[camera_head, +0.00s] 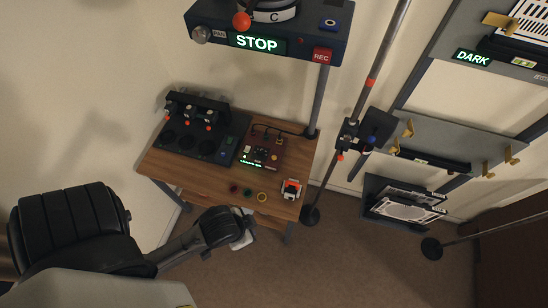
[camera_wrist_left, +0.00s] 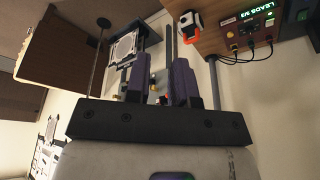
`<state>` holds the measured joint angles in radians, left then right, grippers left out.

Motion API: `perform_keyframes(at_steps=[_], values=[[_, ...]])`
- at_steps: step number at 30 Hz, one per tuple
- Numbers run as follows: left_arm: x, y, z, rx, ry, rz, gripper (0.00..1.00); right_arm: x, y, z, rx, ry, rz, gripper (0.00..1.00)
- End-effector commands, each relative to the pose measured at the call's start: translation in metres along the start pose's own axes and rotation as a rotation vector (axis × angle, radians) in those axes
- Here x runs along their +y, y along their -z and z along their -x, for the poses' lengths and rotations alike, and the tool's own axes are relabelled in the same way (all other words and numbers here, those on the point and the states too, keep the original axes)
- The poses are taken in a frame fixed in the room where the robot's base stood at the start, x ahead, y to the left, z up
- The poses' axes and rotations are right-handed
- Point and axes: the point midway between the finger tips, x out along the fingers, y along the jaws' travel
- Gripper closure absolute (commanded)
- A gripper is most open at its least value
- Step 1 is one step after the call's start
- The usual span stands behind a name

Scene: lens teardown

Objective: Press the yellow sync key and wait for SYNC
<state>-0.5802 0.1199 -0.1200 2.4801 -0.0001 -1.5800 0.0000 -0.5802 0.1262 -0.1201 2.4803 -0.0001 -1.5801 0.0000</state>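The dark red control box (camera_head: 264,146) sits on the wooden desk, right of a black unit. A small yellow spot (camera_head: 274,157) on its front face looks like the yellow key. Its green display is lit, and in the left wrist view the lit display (camera_wrist_left: 263,13) reads "LEADS 3/3". My left gripper (camera_head: 243,238) is by the desk's front edge, apart from the box. In the left wrist view its purple fingers (camera_wrist_left: 159,82) stand apart with nothing held between them. My right gripper is not in view.
The wooden desk (camera_head: 210,179) also carries a black unit (camera_head: 186,150), an orange-and-white device (camera_head: 291,188) and a yellow ring (camera_head: 262,197). A overhead unit with a lit STOP sign (camera_head: 256,43) hangs above on a post. A thin pole (camera_head: 340,140) stands to the right.

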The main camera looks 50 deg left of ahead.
Motion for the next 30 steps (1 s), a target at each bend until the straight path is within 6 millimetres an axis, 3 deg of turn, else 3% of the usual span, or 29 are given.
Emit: perform_keyframes(at_steps=[7, 30], values=[[0.0000, 0.0000, 0.0000, 0.000, 0.000, 0.000, 1.00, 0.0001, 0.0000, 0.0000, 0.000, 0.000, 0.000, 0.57], [0.0000, 0.0000, -0.0001, 0.000, 0.000, 0.000, 1.00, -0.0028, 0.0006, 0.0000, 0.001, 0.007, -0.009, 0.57]])
